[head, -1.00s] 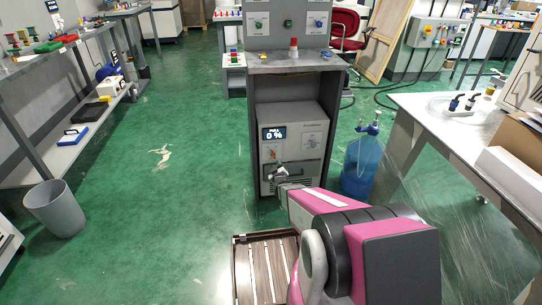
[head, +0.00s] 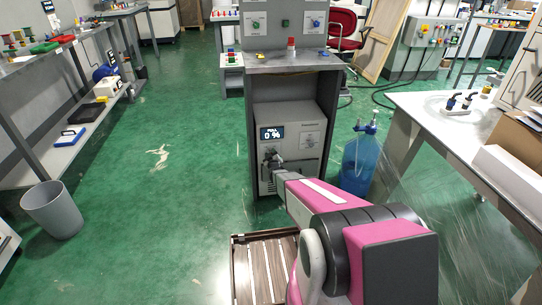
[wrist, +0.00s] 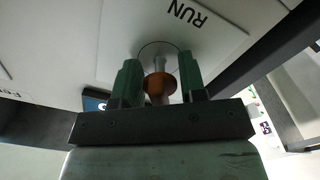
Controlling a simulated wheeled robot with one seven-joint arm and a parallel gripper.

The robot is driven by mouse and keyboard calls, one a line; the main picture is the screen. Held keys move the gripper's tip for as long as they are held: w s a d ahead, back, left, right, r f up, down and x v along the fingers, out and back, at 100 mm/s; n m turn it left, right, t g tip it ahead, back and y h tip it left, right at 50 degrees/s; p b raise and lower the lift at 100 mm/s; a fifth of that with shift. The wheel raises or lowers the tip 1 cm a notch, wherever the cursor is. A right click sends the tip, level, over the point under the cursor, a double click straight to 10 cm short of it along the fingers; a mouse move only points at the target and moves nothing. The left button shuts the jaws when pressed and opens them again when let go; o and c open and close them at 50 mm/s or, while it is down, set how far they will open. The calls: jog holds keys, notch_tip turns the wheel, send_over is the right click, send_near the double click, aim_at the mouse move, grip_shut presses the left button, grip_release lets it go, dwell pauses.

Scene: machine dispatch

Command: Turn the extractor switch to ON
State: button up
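The grey machine (head: 303,136) with a "0 %" display (head: 272,133) stands under a metal bench. I take it to be the extractor. My gripper (head: 272,158) is at its front panel, below the display, and hides the controls there. In the wrist view, my gripper (wrist: 160,80) has its two green fingers on either side of a switch (wrist: 158,86) with a round orange-brown part and a pale stem. The fingers look open, with narrow gaps beside the stem; contact cannot be told. A "RUN" label (wrist: 188,12) is on the panel by the switch.
A blue bottle (head: 362,162) stands right of the machine. A white table (head: 430,108) is farther right. A slatted wooden crate (head: 262,262) lies on the floor in front. A grey bin (head: 54,210) is at left. The green floor at left is clear.

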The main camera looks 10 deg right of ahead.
jog(key=c, duration=0.6)
jog(key=shift+o, duration=0.2)
jog(key=shift+m, duration=0.3)
jog(key=m, duration=0.9)
jog(key=shift+m, duration=2.3)
jog(key=o, duration=0.6)
jog(key=shift+c, duration=0.2)
